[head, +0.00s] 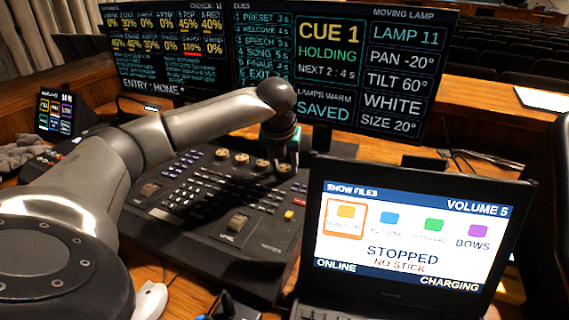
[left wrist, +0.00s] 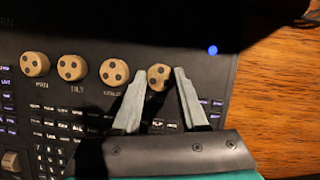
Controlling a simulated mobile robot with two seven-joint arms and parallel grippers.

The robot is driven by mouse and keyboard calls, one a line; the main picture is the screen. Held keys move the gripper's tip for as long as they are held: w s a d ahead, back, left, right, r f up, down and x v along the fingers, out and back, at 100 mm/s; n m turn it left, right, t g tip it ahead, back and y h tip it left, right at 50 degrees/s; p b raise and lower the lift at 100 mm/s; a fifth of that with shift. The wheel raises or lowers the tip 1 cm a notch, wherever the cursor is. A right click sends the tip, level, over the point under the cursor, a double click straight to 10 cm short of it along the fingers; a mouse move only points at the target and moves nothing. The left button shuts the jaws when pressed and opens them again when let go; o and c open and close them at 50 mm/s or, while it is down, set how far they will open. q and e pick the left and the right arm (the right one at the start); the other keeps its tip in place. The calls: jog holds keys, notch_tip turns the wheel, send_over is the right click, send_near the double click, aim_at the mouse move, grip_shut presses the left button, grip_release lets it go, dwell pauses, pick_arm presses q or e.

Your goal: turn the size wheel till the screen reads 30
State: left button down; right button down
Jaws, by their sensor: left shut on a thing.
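The moving lamp screen (head: 400,75) reads LAMP 11, PAN -20°, TILT 60°, WHITE and SIZE 20°. The desk has a row of round tan wheels with dark dots. The wheel at the right end of the row, the size wheel (left wrist: 158,77), sits between the fingers of my left gripper (left wrist: 155,84). That gripper is shut on it, with a finger on either side. Any label below this wheel is hidden by the gripper. In the head view my left gripper (head: 283,160) comes down over the same end of the row. My right gripper is not seen.
Three other wheels stand close to the left, one of them the nearest neighbour (left wrist: 114,72). A laptop (head: 410,230) showing STOPPED and NO STICK stands right of the desk (head: 190,215). Tall screens rise behind it. Bare wood (left wrist: 280,90) lies right of the desk.

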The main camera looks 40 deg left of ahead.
pick_arm(q)
jog(key=shift+m, duration=0.3)
jog(key=m+h, duration=0.1)
jog(key=m, duration=0.1)
jog(key=shift+a+m+t, duration=0.1)
jog(key=shift+m+t, duration=0.2)
jog(key=m+h+p, duration=0.1)
jog(key=m, duration=0.1)
jog(key=shift+a+r+m, duration=0.1)
jog(key=shift+m, duration=0.3)
jog(key=shift+m+h, duration=0.4)
jog(key=shift+m, duration=0.6)
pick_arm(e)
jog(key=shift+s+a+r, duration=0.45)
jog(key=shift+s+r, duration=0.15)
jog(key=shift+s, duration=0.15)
pick_arm(q)
jog(key=c, duration=0.7)
grip_release()
